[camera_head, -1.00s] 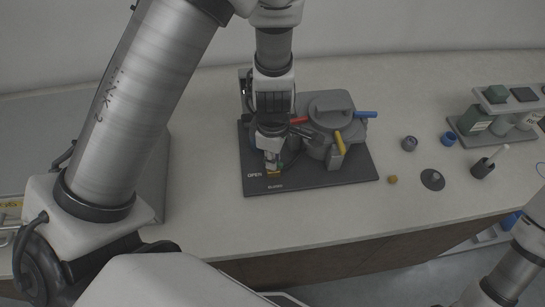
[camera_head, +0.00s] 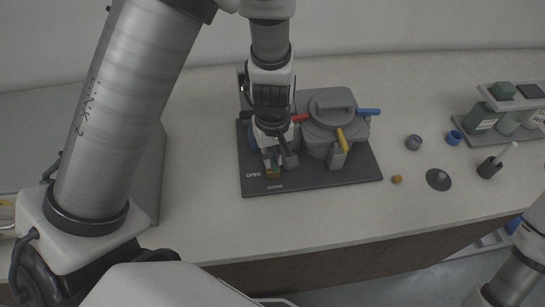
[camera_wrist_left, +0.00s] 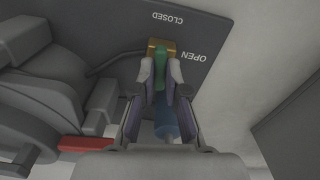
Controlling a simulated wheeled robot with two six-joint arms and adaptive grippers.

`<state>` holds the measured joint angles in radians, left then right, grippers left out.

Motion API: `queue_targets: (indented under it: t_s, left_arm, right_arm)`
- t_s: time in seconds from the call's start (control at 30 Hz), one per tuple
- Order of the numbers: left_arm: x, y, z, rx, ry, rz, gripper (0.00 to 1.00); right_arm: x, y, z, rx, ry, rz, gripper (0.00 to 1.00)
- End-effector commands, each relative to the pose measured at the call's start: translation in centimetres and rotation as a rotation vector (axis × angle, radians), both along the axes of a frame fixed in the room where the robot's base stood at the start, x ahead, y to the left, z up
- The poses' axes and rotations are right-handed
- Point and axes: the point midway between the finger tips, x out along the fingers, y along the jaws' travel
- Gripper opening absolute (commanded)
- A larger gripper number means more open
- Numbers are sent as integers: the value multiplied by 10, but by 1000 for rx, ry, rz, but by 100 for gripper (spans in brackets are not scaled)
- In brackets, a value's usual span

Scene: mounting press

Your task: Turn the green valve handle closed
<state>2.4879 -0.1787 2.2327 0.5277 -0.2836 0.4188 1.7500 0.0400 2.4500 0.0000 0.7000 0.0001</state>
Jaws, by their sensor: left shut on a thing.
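The green valve handle (camera_wrist_left: 160,72) points along my left gripper (camera_wrist_left: 161,80) in the left wrist view, with a fingertip on each side of it. The gripper is shut on it. Beyond its end is a brass-coloured block (camera_wrist_left: 162,46), beside the printed words OPEN and CLOSED. In the head view a bit of green handle (camera_head: 274,169) shows just below my left gripper (camera_head: 271,158), at the front left of the dark base plate (camera_head: 330,178). The fingers hide most of the handle there. My right gripper is out of view.
The grey press (camera_head: 328,118) with red, yellow and blue levers stands close right of my left gripper. Small cups, a dark disc (camera_head: 438,179) and a bottle rack (camera_head: 500,118) are on the right. The front counter is mostly clear.

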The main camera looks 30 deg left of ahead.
Motion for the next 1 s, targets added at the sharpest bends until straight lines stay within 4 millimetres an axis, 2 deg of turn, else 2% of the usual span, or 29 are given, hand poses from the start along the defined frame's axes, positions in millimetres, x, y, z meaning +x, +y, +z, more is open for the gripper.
queue_targets:
  t_s: [0.3, 0.87, 0.9, 0.93, 1.0]
  left_arm:
    - [-2, 0, -2, 0, 7, -143, 0]
    - [-3, 0, -2, -1, 8, -173, 0]
    - [-2, 0, -2, -1, 8, -173, 26]
    - [-2, 0, -2, -1, 8, -173, 37]
    - [-2, 0, -1, -1, 6, -173, 38]
  right_arm:
    - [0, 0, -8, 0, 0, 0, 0]
    - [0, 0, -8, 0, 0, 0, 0]
    - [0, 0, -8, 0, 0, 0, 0]
    - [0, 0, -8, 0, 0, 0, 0]
    - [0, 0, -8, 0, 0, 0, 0]
